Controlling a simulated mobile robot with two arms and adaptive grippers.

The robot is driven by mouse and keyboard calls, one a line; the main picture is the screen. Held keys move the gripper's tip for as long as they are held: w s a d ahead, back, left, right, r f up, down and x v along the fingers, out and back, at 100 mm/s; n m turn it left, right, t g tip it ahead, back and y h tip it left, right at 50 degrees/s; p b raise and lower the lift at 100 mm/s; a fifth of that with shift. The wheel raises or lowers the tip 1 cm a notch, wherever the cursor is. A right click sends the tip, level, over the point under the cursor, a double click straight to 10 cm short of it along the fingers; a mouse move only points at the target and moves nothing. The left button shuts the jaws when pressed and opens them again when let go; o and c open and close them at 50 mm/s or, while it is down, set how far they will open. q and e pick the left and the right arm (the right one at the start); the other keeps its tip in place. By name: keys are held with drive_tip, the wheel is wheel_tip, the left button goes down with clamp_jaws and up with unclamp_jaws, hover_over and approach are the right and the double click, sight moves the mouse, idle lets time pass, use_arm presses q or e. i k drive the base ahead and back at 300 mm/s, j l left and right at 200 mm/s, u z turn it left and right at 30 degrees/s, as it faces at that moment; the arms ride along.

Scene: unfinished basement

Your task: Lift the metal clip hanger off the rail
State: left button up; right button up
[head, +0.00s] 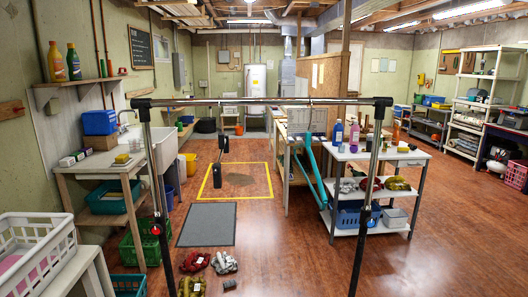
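The rail (265,101) is a chrome bar with black corner joints, held on two uprights across the middle of the head view. Below its left half hang two dark clip-like pieces, an upper one (223,144) and a lower one (216,186). They look like the clips of the metal clip hanger seen nearly edge-on; its thin metal parts are hard to make out. A teal hanger (313,172) hangs from the rail further right, also seen at a steep angle. Neither of my grippers shows.
A white trolley (388,156) with bottles stands behind the rail's right side. A white basket (35,250) is at the front left. Red and grey bundles (195,262) lie on the floor near a grey mat (207,224).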

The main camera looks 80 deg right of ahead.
sight(223, 140)
drive_tip(key=k+z, duration=0.1)
drive_tip(key=z, duration=2.15)
drive_tip(key=k+l, duration=0.1)
drive_tip(key=l, duration=0.7)
drive_tip(key=l+z, duration=0.15)
drive_tip(key=l, duration=0.7)
drive_tip(key=k, duration=0.05)
